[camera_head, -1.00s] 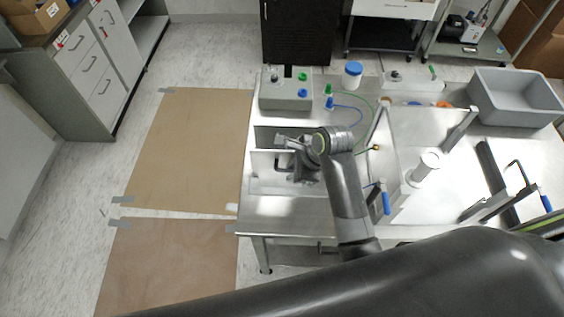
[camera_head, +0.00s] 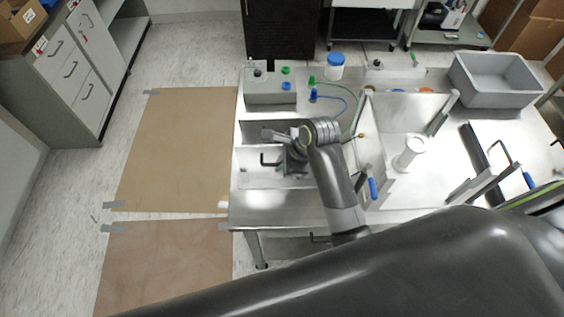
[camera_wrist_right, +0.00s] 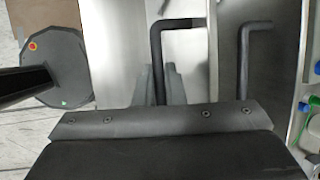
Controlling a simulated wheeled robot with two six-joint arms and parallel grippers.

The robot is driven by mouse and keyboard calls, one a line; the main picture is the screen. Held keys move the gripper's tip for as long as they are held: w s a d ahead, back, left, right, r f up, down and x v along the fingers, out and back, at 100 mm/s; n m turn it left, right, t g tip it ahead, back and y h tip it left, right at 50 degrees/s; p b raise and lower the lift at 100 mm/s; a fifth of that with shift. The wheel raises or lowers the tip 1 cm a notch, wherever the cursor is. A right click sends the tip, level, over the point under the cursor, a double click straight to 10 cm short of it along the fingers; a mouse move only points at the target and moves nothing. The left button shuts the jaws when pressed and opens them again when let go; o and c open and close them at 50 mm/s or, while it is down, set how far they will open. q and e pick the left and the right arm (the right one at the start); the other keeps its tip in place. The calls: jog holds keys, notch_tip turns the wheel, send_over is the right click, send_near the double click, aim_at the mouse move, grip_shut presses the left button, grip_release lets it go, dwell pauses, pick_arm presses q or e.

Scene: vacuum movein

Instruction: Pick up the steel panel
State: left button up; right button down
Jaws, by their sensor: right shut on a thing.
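The steel panel (camera_head: 247,160) is a light grey sheet in the slotted fixture at the left end of the steel table. It also shows in the right wrist view (camera_wrist_right: 228,70). My right gripper (camera_head: 283,158) is down at the panel. In the right wrist view its two grey fingers (camera_wrist_right: 159,85) are shut on a black bent handle (camera_wrist_right: 157,55) of the panel. A second dark bent shape (camera_wrist_right: 245,60) lies to the right; I cannot tell whether it is another handle or a reflection. The panel's lower edge is hidden. My left gripper is not in view.
A grey control box (camera_head: 270,92) with coloured caps stands behind the fixture. A white tub with a blue lid (camera_head: 336,66), upright plates, a white cylinder (camera_head: 409,153) and a grey bin (camera_head: 495,80) stand to the right. Left of the table, the brown floor mat (camera_head: 180,145) is clear.

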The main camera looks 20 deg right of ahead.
dwell(1.1)
notch_tip(320, 180, up, 10)
jog(key=shift+w+f, duration=0.1)
dwell(0.3)
